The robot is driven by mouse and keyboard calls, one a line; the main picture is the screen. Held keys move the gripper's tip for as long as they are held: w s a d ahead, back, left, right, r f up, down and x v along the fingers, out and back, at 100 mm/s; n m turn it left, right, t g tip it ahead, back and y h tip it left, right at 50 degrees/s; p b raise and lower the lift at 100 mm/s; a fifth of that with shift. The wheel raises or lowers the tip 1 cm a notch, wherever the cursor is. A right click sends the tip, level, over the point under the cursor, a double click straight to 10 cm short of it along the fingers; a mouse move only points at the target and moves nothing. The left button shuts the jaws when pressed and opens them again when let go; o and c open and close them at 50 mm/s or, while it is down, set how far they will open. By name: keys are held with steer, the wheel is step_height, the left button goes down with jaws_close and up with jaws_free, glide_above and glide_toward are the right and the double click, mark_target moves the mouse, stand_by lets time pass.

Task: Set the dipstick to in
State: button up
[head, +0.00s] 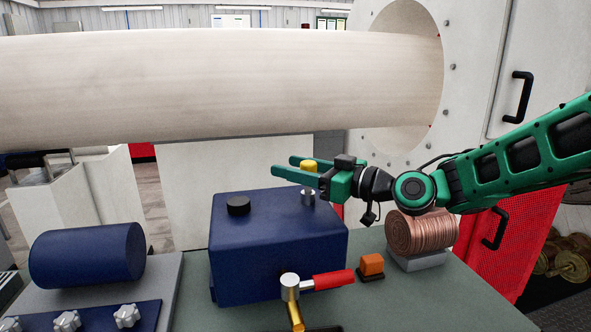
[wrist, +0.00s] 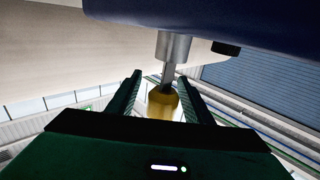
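The dipstick has a yellow handle (head: 309,165) above a short grey metal tube (head: 308,197) on top of the blue housing (head: 278,250). In the wrist view, which is upside down, a length of dark stem (wrist: 168,76) shows between the yellow handle (wrist: 163,104) and the tube (wrist: 173,47). My gripper (head: 283,166) is level with the handle, its fingers pointing left. In the wrist view my gripper (wrist: 160,73) is open, with one finger on each side of the handle and small gaps visible. The stem inside the tube is hidden.
A black cap (head: 238,205) sits on the housing's left top. A red-handled valve (head: 325,280) is in front, with an orange block (head: 371,265) beside it. A copper coil (head: 421,232) stands under my arm. A large pale roller (head: 200,85) spans behind.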

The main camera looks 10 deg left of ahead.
steer(key=v, duration=1)
steer(key=shift+d, duration=0.4)
steer(key=shift+s, duration=0.1)
steer(key=shift+s+a+r, duration=0.15)
steer(key=shift+a+r, duration=0.05)
steer(key=shift+r, duration=0.5)
steer(key=x, duration=1)
steer(key=shift+a+f, duration=0.1)
steer(key=shift+a, duration=0.2)
steer(key=shift+c, duration=0.7)
jaws_close()
